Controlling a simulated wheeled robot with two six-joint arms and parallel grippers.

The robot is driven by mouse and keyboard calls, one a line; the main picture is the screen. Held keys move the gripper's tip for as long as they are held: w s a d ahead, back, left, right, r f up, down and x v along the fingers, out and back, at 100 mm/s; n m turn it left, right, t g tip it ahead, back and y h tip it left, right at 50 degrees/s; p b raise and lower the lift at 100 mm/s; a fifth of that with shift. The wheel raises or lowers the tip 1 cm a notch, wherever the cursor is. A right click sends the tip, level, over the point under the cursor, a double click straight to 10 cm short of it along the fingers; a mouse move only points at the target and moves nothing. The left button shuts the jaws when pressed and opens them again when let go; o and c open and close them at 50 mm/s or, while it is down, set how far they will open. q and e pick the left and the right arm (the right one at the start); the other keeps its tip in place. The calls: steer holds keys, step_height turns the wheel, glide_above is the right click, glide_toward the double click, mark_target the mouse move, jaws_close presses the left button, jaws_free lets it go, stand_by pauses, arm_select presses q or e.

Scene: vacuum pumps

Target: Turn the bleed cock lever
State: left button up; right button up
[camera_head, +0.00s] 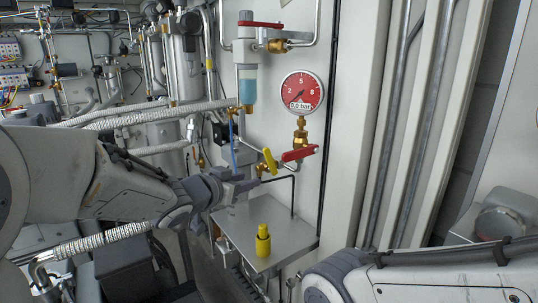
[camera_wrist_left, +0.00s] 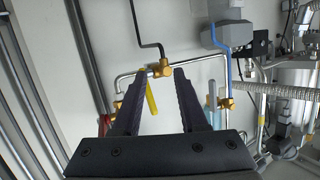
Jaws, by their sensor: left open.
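A yellow lever (camera_head: 269,160) sits on a brass cock in the pipework below the gauge. It stands up and tilts in the head view. In the left wrist view the yellow lever (camera_wrist_left: 151,95) shows between the fingers, with the brass fitting (camera_wrist_left: 161,68) at its end. My left gripper (camera_head: 246,186) is open, just left of and below the lever in the head view. In the left wrist view my left gripper (camera_wrist_left: 158,76) has nothing held between its fingers. I cannot tell whether it touches the lever. My right gripper is out of view.
A red lever (camera_head: 299,153) lies close right of the yellow one, under a red gauge (camera_head: 301,92). Another red lever (camera_head: 260,24) tops the blue-filled sight glass (camera_head: 247,88). A yellow fitting (camera_head: 263,241) stands on a grey shelf (camera_head: 236,222) below.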

mark_target(265, 156)
arm_select(q)
step_height(265, 156, up, 5)
steer(key=s+a+m+g+h, duration=0.1)
steer(key=a+m+g+h, duration=0.25)
steer(key=h, duration=0.45)
steer(key=shift+m+t, duration=0.45)
steer(key=p+x, duration=0.1)
steer(key=x, duration=0.3)
steer(key=p+x, duration=0.2)
steer(key=x, duration=0.3)
steer(key=shift+d+f, duration=0.15)
steer(key=shift+d, duration=0.3)
steer(key=shift+w+d+p, duration=0.3)
steer(key=shift+d, duration=0.1)
steer(key=shift+f, duration=0.1)
jaws_close()
